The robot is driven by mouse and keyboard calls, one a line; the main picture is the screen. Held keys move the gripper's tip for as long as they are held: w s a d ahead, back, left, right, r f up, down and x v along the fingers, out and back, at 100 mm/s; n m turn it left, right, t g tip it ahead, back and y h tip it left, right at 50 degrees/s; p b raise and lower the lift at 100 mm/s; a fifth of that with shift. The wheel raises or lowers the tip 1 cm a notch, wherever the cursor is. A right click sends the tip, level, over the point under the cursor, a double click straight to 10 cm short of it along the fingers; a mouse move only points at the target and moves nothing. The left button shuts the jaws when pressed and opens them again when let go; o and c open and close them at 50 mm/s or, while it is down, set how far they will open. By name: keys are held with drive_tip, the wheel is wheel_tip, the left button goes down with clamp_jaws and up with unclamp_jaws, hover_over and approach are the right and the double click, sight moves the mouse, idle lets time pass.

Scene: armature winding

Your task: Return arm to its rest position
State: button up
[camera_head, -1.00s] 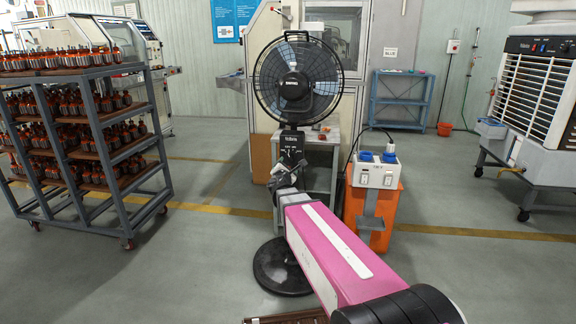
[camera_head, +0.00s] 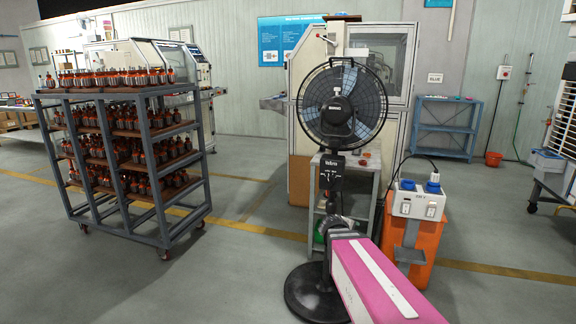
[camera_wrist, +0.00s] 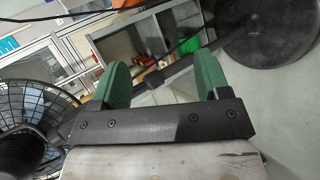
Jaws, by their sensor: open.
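My pink and white arm (camera_head: 375,284) reaches in from the lower right in the head view. My gripper (camera_wrist: 163,78) shows in the wrist view as two green fingers set wide apart, with nothing held between them. The black pole (camera_wrist: 180,66) of the pedestal fan (camera_head: 342,105) passes behind the fingers in that view; I cannot tell how close it is. In the head view the end of my arm is in front of the fan's lower pole, and the fingers are hard to make out.
The fan's round black base (camera_head: 316,293) stands on the floor. An orange bin (camera_head: 425,235) with a socket box (camera_head: 418,200) is to the right. A wheeled rack (camera_head: 160,205) of armatures stands left. Floor between rack and fan base is clear.

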drive_tip(key=s+a+f+m+g+y, duration=0.3)
drive_tip(key=s+f+m+g+y, duration=0.1)
drive_tip(key=s, duration=0.4)
drive_tip(key=s+a+f+m+g+y, duration=0.3)
drive_tip(key=s+f+m+g+y, duration=0.1)
drive_tip(key=s, duration=0.4)
wheel_tip(320, 180, down, 2)
drive_tip(key=shift+f+m, duration=0.2)
drive_tip(key=shift+m, duration=0.6)
drive_tip(key=shift+a, duration=0.1)
